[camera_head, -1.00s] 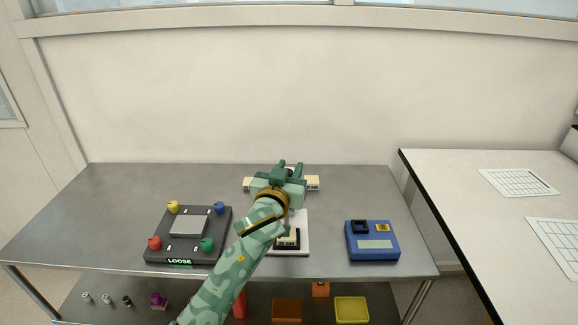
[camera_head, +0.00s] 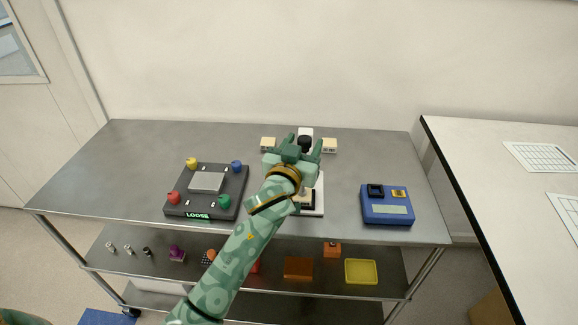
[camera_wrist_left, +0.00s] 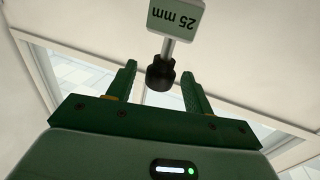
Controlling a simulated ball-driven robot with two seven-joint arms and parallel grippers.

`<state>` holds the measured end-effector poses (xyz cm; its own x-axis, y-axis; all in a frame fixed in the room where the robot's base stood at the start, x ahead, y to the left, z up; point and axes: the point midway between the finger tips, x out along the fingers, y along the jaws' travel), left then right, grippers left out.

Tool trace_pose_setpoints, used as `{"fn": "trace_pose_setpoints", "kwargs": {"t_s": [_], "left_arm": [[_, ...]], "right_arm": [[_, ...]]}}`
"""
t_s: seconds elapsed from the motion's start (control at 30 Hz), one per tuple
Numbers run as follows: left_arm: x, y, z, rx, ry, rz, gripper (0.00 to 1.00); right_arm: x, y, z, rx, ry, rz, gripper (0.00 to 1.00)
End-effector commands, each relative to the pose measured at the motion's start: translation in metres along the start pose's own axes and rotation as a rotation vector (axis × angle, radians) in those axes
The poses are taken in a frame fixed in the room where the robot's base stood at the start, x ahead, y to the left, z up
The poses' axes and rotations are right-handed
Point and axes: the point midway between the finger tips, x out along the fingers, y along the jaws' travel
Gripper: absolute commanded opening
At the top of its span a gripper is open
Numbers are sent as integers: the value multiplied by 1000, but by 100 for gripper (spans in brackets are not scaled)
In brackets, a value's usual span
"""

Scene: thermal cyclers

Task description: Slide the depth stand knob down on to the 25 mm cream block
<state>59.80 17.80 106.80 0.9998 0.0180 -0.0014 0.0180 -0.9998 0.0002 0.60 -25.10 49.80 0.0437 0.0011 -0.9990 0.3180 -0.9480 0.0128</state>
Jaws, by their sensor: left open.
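The depth stand has a white base plate (camera_head: 319,196) and a white upper part (camera_head: 306,131) at the back of the steel table. Its black knob (camera_head: 305,142) also shows in the wrist view (camera_wrist_left: 160,74), on a metal rod below a tag (camera_wrist_left: 176,18) reading 25 mm upside down. My left gripper (camera_head: 304,141) is open, its fingers on either side of the knob with gaps visible in the wrist view. Cream blocks lie left (camera_head: 268,143) and right (camera_head: 330,146) of the stand. Another cream piece (camera_head: 308,201) shows on the base, partly hidden by my arm. My right gripper is out of view.
A dark grey device (camera_head: 232,205) with coloured knobs and a LOOSE display stands left. A blue device (camera_head: 386,207) stands right. The shelf below holds a yellow tray (camera_head: 361,272) and small items. A white-topped bench (camera_head: 500,200) is at right. The table's far left is clear.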

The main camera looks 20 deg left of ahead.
Motion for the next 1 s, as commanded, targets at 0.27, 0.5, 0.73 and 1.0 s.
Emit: {"fn": "trace_pose_setpoints", "kwargs": {"t_s": [0.27, 0.5, 0.73, 1.0], "left_arm": [[-78, 0, -1, -2, -3, -1, 52], [-119, 0, 0, -1, -3, 0, 52], [-128, 0, 0, 1, -1, 0, 52], [-127, 0, 0, 0, -1, 0, 52]], "right_arm": [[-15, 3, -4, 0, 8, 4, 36], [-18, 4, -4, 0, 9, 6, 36], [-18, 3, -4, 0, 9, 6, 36], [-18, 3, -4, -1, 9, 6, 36]]}}
